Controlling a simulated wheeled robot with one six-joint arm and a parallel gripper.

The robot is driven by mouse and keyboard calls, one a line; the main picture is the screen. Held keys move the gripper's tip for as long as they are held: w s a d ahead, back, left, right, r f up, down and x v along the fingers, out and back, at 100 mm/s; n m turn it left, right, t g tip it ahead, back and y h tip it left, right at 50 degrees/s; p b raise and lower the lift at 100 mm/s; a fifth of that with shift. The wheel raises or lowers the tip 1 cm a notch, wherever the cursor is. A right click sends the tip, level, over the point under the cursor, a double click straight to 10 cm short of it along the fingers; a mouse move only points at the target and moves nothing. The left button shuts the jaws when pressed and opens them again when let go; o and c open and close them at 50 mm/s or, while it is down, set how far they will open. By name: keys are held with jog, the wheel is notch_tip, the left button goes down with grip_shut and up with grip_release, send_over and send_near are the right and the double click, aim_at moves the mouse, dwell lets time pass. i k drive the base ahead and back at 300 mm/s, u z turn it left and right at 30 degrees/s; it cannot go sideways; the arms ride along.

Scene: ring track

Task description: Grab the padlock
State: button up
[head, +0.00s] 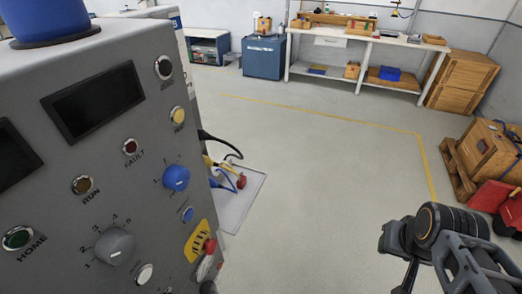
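A small red thing (210,247) with a pale, partly red piece below it is at the yellow plate (197,240) on the lower right of the grey control panel. It may be the padlock, but it is too small to be sure. My arm reaches in at the lower right, well to the right of the panel and apart from it. The dark end of my arm, with my gripper (403,270), runs toward the bottom edge of the picture. The fingers do not show clearly, and I see nothing held.
The grey control panel (100,190) with knobs and buttons fills the left. Cables and a red plug (241,181) lie on a pale floor plate behind it. A workbench (345,38) stands at the back. Crates (486,150) and red cases are at right. The middle floor is clear.

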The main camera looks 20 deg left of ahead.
aim_at(243, 181)
jog(key=i, duration=1)
jog(key=u, duration=4.2)
